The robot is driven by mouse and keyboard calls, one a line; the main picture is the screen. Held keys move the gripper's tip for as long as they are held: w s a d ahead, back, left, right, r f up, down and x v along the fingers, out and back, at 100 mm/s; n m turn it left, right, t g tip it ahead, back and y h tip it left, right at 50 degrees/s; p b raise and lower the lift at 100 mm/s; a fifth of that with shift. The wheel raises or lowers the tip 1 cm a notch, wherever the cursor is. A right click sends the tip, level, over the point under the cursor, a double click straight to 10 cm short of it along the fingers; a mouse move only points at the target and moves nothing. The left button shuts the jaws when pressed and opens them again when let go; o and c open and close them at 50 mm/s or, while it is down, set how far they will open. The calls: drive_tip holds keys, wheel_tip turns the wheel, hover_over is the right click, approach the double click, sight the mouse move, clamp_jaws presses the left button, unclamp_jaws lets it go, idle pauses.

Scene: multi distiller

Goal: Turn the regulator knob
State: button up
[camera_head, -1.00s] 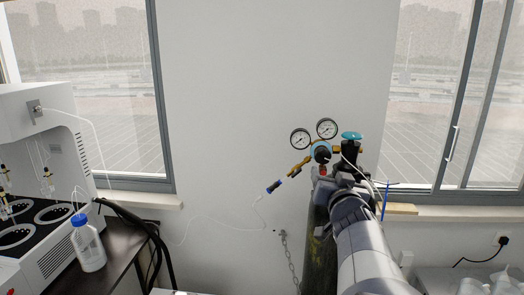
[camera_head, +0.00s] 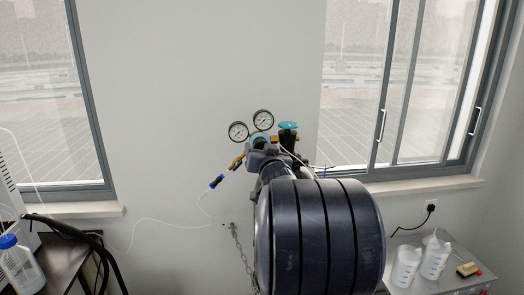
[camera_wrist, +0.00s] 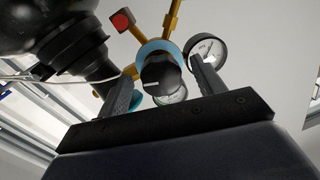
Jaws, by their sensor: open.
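The regulator knob (camera_wrist: 160,74) is black with a light blue collar and shows in the wrist view. My gripper (camera_wrist: 162,68) is open, with one dark finger on each side of the knob. I cannot tell whether either finger touches it. In the head view the brass regulator (camera_head: 238,161) sits below two round gauges, and my arm hides most of the gripper and the knob. One white-faced gauge (camera_wrist: 207,50) is just beyond the right finger in the wrist view.
A teal-topped valve (camera_head: 289,126) stands right of the regulator. A chain (camera_head: 242,245) hangs on the wall below. A thin white tube (camera_head: 160,221) runs left to a blue-capped bottle (camera_head: 17,262).

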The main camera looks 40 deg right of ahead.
drive_tip(key=shift+c, duration=0.5)
drive_tip(key=c, duration=0.9)
drive_tip(key=shift+n, duration=0.3)
drive_tip(key=n+b, duration=0.2)
drive_tip(key=n, duration=0.4)
drive_tip(key=n+b, duration=0.2)
drive_tip(key=n, duration=0.5)
drive_tip(key=n+g+b, duration=0.1)
drive_tip(key=n, duration=0.5)
drive_tip(key=shift+d+r+h+b, duration=0.1)
drive_tip(key=shift+r+h+b, duration=0.15)
drive_tip(key=shift+h+b, duration=0.15)
drive_tip(key=shift+n, duration=0.4)
